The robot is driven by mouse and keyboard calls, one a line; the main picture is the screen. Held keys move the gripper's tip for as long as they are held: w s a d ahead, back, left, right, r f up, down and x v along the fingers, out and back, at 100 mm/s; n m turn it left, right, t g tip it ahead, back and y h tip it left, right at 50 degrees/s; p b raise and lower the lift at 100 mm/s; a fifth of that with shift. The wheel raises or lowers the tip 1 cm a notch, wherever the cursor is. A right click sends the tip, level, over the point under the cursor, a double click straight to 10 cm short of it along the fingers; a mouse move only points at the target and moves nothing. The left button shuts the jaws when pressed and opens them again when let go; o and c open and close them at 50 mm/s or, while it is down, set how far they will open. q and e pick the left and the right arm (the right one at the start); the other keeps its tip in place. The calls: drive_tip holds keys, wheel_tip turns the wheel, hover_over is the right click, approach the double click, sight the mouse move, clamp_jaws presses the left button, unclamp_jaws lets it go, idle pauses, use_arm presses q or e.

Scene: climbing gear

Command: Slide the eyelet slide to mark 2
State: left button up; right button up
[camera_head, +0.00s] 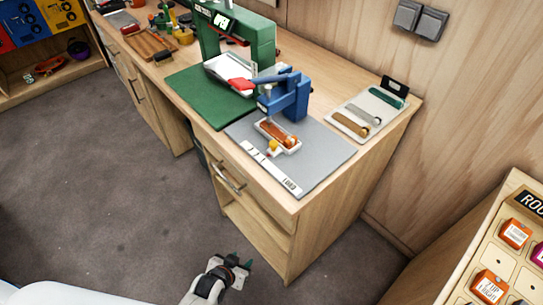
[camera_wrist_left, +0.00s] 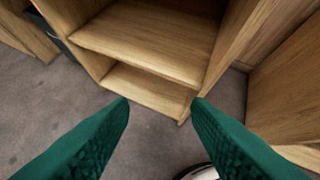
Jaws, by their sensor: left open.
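The eyelet slide (camera_head: 279,135) is a small pale tray with an orange-brown piece in it and a yellow knob (camera_head: 273,146) at its front. It sits under a blue hand press (camera_head: 290,95) on a grey mat. A white scale strip (camera_head: 270,168) runs in front of it; its marks are too small to read. My left gripper (camera_head: 243,271) is low over the floor in front of the desk, well away from the slide. In the left wrist view its green fingers (camera_wrist_left: 160,102) are wide apart with nothing between them. My right gripper is not in view.
The wooden desk (camera_head: 305,225) has an open shelf and a drawer handle (camera_head: 229,178) facing my left gripper. A green press (camera_head: 240,50) and a tray of tools (camera_head: 366,116) flank the blue press. The carpet is clear.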

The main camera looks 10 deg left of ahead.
use_arm(q)
drive_tip(key=w+r+t+b, duration=0.1)
drive_tip(key=w+r+t, duration=0.1)
drive_tip(key=r, duration=0.6)
drive_tip(key=w+d+r+t+h+b, duration=0.1)
drive_tip(key=w+r+t+b, duration=0.1)
drive_tip(key=r, duration=0.6)
drive_tip(key=w+d+r+t+h+b, duration=0.1)
drive_tip(key=w+r+t, duration=0.1)
drive_tip(key=r, duration=0.7)
drive_tip(key=shift+w+d+m+b, duration=0.3)
drive_tip(key=shift+w+b, duration=0.1)
drive_tip(key=shift+w, duration=0.25)
drive_tip(key=t, duration=0.3)
approach(272, 146)
drive_tip(key=v, duration=0.2)
drive_tip(key=p+x, duration=0.1)
drive_tip(key=x, duration=1)
drive_tip(key=shift+w+f, duration=0.1)
drive_tip(key=shift+w, duration=0.2)
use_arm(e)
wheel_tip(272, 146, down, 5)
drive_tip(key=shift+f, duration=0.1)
use_arm(q)
drive_tip(key=shift+c, duration=0.2)
clamp_jaws()
